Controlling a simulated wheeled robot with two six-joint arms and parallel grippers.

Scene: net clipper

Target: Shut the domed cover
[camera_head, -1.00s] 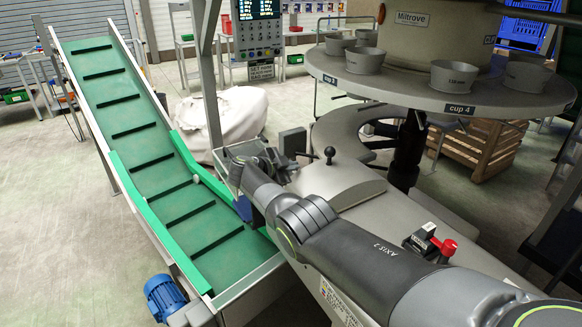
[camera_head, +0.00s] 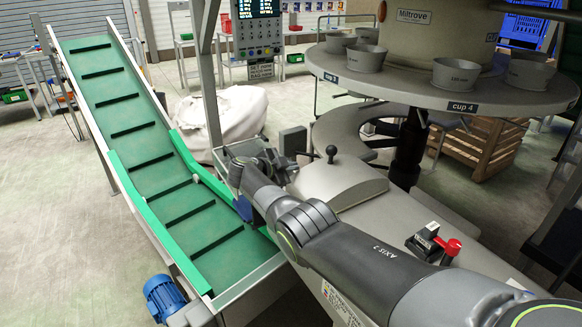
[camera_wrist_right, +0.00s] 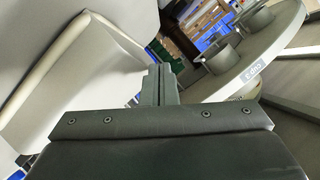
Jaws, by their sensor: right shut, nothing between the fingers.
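A low curved grey cover (camera_head: 345,188) sits on the grey machine housing right of my right gripper in the head view. I take it for the domed cover; I cannot tell how far it is open. A black ball-topped lever (camera_head: 331,155) stands just behind it. My right gripper (camera_head: 272,163) is near the housing's left end, partly hidden by my own arm. In the right wrist view its fingers (camera_wrist_right: 160,83) are shut and empty. A pale panel with a rounded edge (camera_wrist_right: 75,90) lies left of them; whether it is the cover is unclear. My left gripper is out of view.
A round table (camera_head: 430,93) with several grey cups overhangs the housing at the back right; it also shows in the wrist view (camera_wrist_right: 275,45). A green conveyor (camera_head: 150,150) rises at the left. A red-handled switch (camera_head: 448,248) sits beside my arm. A control panel (camera_head: 256,28) stands behind.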

